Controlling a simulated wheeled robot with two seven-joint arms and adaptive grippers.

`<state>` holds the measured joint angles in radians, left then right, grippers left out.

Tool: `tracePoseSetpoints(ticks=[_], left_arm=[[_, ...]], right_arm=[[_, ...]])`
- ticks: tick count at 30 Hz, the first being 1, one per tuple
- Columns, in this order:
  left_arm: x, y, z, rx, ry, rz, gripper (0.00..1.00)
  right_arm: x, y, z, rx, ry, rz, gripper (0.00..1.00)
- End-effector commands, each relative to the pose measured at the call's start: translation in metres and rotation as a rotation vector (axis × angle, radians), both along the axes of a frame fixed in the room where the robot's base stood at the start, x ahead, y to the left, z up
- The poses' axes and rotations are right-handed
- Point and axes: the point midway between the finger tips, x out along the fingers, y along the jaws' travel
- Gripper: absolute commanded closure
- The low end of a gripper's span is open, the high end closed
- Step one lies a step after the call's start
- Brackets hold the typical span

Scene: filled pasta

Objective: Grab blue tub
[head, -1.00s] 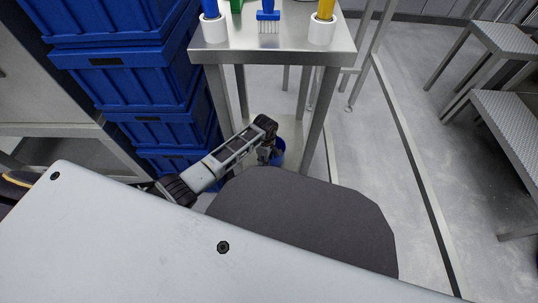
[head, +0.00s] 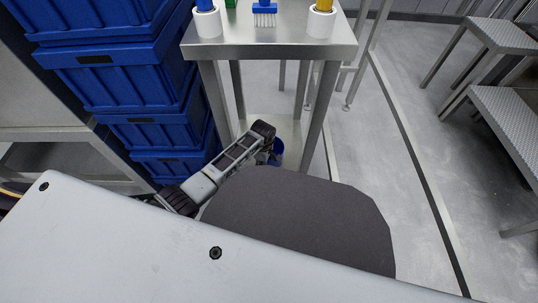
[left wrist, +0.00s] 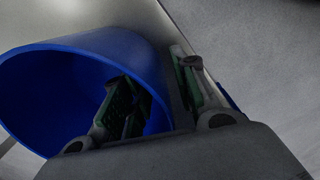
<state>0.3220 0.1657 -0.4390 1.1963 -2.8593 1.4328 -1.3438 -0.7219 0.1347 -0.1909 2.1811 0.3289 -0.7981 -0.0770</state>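The blue tub (head: 279,152) stands low beneath the steel table in the head view, partly hidden behind my left gripper (head: 267,157). In the left wrist view the tub (left wrist: 50,85) fills the left side, its open mouth facing the camera. My left gripper (left wrist: 160,95) straddles the tub's wall there. One finger reaches inside the mouth and the other is outside, with space between them. Whether either finger touches the wall is not clear. My right gripper is not in view.
The steel table (head: 270,48) holds brushes in white holders. Its legs stand close around my left arm and the tub. Stacked blue crates (head: 130,75) rise on the left. Open floor (head: 375,160) lies to the right, with steel steps (head: 505,110) beyond.

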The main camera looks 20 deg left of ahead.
Motion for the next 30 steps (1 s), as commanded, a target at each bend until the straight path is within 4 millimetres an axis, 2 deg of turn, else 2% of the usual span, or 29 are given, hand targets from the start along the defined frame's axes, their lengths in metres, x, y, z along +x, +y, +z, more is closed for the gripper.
tracePoseSetpoints(ticks=[5, 12, 30], left_arm=[[-0.0001, 0.0, 0.0, 0.0, 0.0, 0.0, 0.71], [-0.0001, 0.0, -0.0001, 0.0, 0.0, 0.0, 1.0], [-0.0006, 0.0002, 0.0018, 0.0, 0.001, 0.0, 1.0]], right_arm=[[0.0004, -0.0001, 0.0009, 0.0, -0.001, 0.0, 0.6], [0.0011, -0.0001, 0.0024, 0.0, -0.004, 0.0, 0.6], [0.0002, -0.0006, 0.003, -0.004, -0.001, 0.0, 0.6]])
